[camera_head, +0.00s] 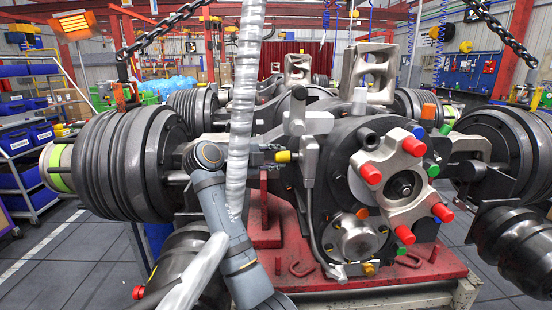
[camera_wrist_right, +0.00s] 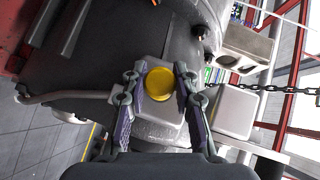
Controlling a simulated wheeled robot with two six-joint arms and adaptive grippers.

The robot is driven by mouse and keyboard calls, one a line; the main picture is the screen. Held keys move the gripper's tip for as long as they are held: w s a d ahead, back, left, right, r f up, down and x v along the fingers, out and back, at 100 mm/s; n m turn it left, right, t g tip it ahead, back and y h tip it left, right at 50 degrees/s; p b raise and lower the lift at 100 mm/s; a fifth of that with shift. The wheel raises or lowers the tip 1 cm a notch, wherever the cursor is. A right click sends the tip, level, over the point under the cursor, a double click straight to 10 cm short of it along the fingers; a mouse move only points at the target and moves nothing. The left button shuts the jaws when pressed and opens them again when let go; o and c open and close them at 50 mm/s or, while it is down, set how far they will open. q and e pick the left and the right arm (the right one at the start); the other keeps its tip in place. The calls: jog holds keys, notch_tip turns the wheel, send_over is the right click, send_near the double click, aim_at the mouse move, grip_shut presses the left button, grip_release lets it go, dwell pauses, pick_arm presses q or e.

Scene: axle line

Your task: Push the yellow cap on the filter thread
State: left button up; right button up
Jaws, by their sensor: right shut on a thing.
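The yellow cap (camera_head: 283,156) is a small bright cylinder left of the centre of the head view. My right gripper (camera_head: 272,152) reaches it from the left and is shut on it. In the right wrist view the cap (camera_wrist_right: 160,84) shows as a round yellow face between the two fingers (camera_wrist_right: 158,88). A light grey block-like part (camera_head: 309,158) lies just right of the cap; in the wrist view a grey part sits behind the cap. The filter thread is hidden, and I cannot tell whether the cap touches it. My left gripper is not in view.
The axle assembly stands on a red fixture (camera_head: 405,272). Red caps (camera_head: 370,173) and a green cap (camera_head: 432,165) stick out of the hub at right. Blue bins (camera_head: 14,140) stand at far left.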

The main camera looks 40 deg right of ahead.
aim_at(280, 157)
jog(key=shift+s+d+b, duration=0.55)
jog(key=shift+d+b, duration=0.2)
jog(key=shift+d, duration=0.15)
dwell(0.6)
jog(key=o, duration=1.1)
jog(key=shift+s+d, duration=0.1)
jog(key=shift+d, duration=0.1)
jog(key=shift+a, duration=0.1)
jog(key=shift+a, duration=0.15)
jog(key=v, duration=0.7)
jog(key=shift+a+r, duration=0.1)
jog(key=shift+a, duration=0.05)
